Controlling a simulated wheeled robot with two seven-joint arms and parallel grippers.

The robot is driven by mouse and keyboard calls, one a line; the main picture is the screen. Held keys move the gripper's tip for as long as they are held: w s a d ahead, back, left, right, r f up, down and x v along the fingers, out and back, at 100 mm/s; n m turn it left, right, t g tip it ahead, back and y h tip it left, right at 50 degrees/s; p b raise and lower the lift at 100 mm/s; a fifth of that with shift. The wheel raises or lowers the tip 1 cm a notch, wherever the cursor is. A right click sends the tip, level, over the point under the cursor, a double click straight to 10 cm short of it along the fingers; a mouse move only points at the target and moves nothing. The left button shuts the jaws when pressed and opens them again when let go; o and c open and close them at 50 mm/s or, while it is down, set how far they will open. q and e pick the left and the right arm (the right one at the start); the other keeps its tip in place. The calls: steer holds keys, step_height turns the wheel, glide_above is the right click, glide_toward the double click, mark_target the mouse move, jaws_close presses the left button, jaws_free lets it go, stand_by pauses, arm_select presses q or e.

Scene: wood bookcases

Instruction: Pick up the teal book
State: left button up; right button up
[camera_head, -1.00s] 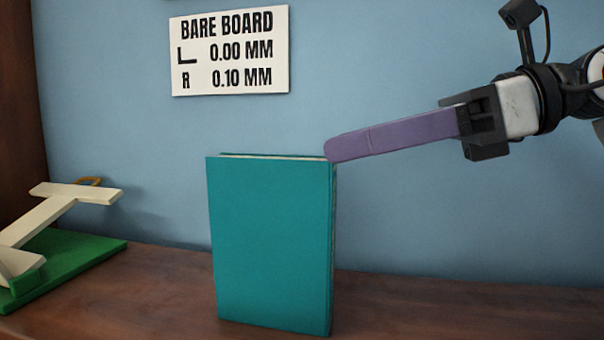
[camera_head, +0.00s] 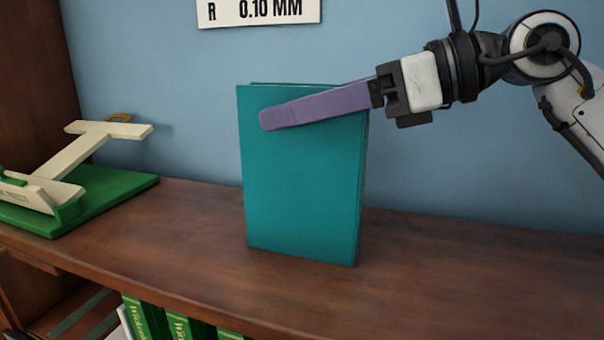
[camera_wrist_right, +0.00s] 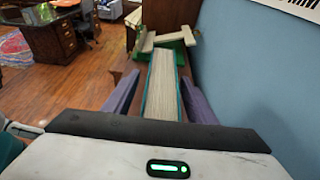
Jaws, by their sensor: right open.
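The teal book (camera_head: 300,190) stands upright on the wooden shelf top, its cover facing the head camera. My right gripper (camera_head: 272,108) comes in from the right near the book's top. One purple finger lies across the front of the cover; the other is hidden behind the book. In the right wrist view the book's page edge (camera_wrist_right: 163,88) lies between the two spread fingers of the right gripper (camera_wrist_right: 159,78), with gaps visible near the finger bases. The jaws are open. I cannot tell whether a fingertip touches the book. My left gripper is out of view.
A cream stand on a green base (camera_head: 85,190) sits on the shelf top (camera_head: 440,265) at left. A blue wall (camera_head: 490,170) is close behind the book. Green-spined books (camera_head: 180,325) are on a lower shelf. The shelf top right of the book is clear.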

steer(key=shift+d, duration=0.1)
steer(key=shift+c, duration=0.6)
jaws_close()
stand_by(0.6)
steer(key=shift+r, duration=0.2)
